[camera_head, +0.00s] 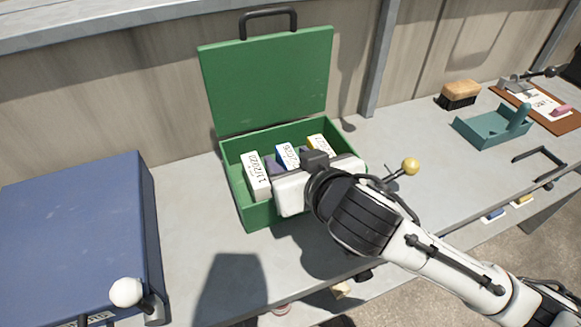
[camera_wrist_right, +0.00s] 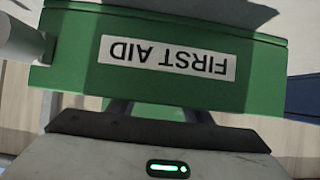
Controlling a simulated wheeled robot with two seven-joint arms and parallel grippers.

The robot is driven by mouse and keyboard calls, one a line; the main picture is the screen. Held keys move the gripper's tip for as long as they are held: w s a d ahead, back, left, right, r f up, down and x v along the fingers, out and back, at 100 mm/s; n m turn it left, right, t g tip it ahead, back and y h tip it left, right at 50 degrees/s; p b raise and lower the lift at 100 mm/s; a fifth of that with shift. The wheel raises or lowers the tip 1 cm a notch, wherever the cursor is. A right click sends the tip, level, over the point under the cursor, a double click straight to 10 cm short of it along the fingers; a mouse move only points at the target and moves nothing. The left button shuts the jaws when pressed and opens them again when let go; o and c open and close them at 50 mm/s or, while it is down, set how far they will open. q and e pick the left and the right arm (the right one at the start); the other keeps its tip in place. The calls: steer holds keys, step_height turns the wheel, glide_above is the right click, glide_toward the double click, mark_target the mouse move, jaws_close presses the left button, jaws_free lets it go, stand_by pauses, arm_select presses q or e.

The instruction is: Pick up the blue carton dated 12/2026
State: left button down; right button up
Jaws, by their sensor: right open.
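The green first-aid box (camera_head: 258,215) stands on the bench with its lid up, and its upside-down FIRST AID label (camera_wrist_right: 166,58) shows in the right wrist view. Inside, the blue carton (camera_head: 286,154) stands in the middle; its white label face is partly readable, ending in what looks like 2026. My right gripper (camera_head: 294,161) reaches over the front of the box, open, its dark fingers close to the blue carton. The palm hides the carton's lower part, so I cannot tell whether the fingers touch it. My left gripper is not in view.
A white-faced dated carton (camera_head: 256,176) stands to the left and a yellow-edged carton (camera_head: 319,143) to the right in the box. A blue case (camera_head: 75,230) sits left. A yellow-knobbed lever (camera_head: 410,166), teal tray (camera_head: 487,131), brush (camera_head: 459,94) and clipboard (camera_head: 545,105) are right.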

steer(key=c, duration=1.1)
